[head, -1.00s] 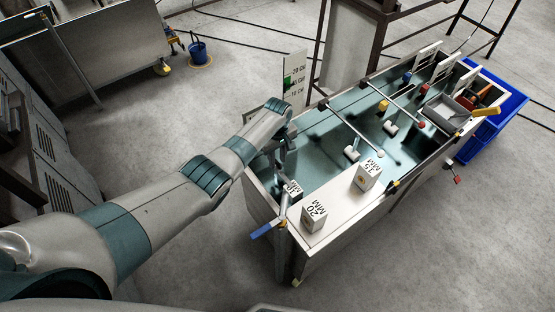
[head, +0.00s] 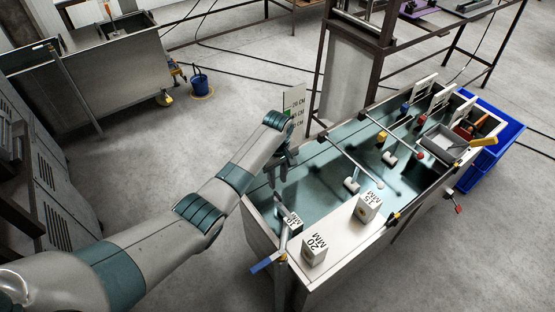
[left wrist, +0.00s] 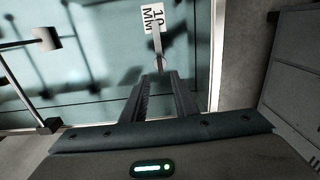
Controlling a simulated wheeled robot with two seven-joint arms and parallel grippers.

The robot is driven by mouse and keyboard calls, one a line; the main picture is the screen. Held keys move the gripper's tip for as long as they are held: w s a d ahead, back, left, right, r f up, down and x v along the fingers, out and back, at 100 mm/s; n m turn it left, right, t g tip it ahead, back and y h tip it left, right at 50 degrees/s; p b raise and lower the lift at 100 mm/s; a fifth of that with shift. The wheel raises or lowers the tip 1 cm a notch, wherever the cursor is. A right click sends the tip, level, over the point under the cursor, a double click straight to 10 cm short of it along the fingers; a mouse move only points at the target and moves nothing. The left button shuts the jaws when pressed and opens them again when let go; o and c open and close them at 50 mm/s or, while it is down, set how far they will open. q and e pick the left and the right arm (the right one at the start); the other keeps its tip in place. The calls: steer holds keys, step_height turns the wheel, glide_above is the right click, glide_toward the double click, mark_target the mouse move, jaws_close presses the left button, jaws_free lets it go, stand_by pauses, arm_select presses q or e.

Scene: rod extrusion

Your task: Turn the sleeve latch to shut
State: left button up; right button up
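A grey lever bar (head: 283,236) with a blue handle (head: 267,262) sits at the near left corner of the tank, beside a white 10 MM tag (head: 292,220). I cannot tell for sure whether this is the sleeve latch. My left gripper (head: 280,172) hangs above the tank's left side, beyond the tag and apart from it. In the left wrist view the fingers (left wrist: 160,92) are apart with a gap between them. A thin grey bar (left wrist: 157,45) runs from the 10 MM tag (left wrist: 153,17) toward that gap. My right gripper is not in view.
White 20 MM (head: 314,248) and 15 MM (head: 367,206) blocks stand on the tank's near ledge. Rods with white sleeves (head: 352,185) cross the tank. A grey tray (head: 442,142) and blue bin (head: 490,150) are at the right. A scale board (head: 293,102) stands behind my gripper.

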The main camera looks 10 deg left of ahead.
arm_select(q)
step_height(320, 180, up, 10)
steer(key=b, duration=0.1)
steer(key=shift+f, duration=0.25)
stand_by(0.4)
